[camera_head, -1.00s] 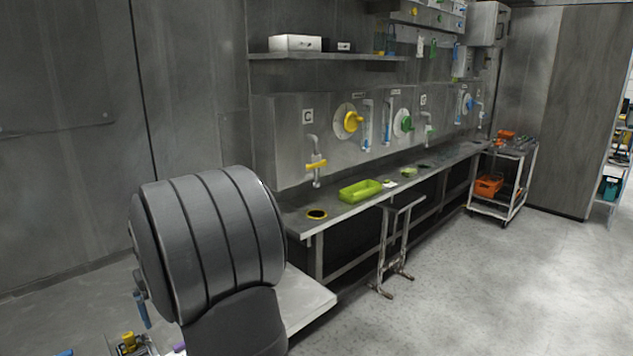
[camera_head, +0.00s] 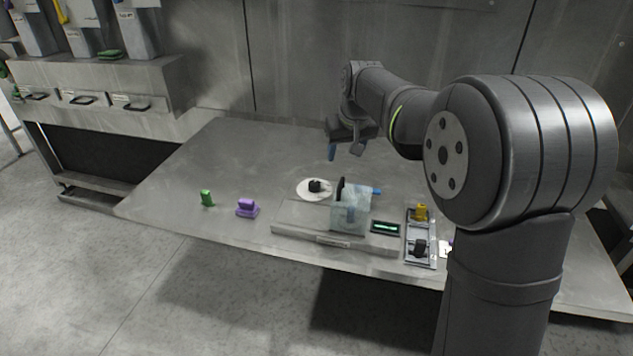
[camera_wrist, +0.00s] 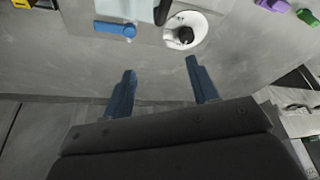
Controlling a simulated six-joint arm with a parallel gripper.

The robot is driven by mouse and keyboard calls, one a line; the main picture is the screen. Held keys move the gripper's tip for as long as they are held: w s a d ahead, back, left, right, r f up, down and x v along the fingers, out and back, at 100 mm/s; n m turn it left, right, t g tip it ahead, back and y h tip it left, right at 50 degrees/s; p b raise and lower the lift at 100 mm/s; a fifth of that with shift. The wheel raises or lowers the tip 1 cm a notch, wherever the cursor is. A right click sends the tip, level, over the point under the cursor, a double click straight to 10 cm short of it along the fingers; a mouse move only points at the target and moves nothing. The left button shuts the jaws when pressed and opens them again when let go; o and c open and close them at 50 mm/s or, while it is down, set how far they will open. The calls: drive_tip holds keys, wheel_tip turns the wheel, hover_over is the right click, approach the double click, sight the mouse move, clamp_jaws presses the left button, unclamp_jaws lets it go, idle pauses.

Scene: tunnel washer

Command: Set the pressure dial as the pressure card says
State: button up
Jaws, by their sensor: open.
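A round white dial plate with a black knob (camera_head: 315,186) lies on the back left part of a low grey panel on the steel table. It also shows at the top of the wrist view (camera_wrist: 186,34). I cannot read any label that marks it as the pressure dial. My gripper (camera_head: 345,151) is open and empty, with its blue fingers (camera_wrist: 161,68) apart, above the table behind the dial and panel. The fingers do not touch the dial. No card that I can read as the pressure card is in view; a small white piece (camera_head: 446,248) is partly hidden by my arm.
The panel (camera_head: 290,222) carries a clear box (camera_head: 350,217), a blue handle (camera_head: 376,191) and a lit display (camera_head: 385,227). A tray (camera_head: 410,259) with yellow and black parts is right. Purple (camera_head: 246,207) and green (camera_head: 207,198) pieces stand left. The table's back left is clear.

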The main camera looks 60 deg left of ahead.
drive_tip(key=s+a, duration=0.3)
drive_tip(key=s, duration=0.1)
drive_tip(key=n, duration=0.1)
approach(315, 184)
drive_tip(key=shift+y, duration=0.4)
drive_tip(key=x, duration=0.9)
drive_tip(key=shift+d, duration=0.3)
drive_tip(key=c, duration=1)
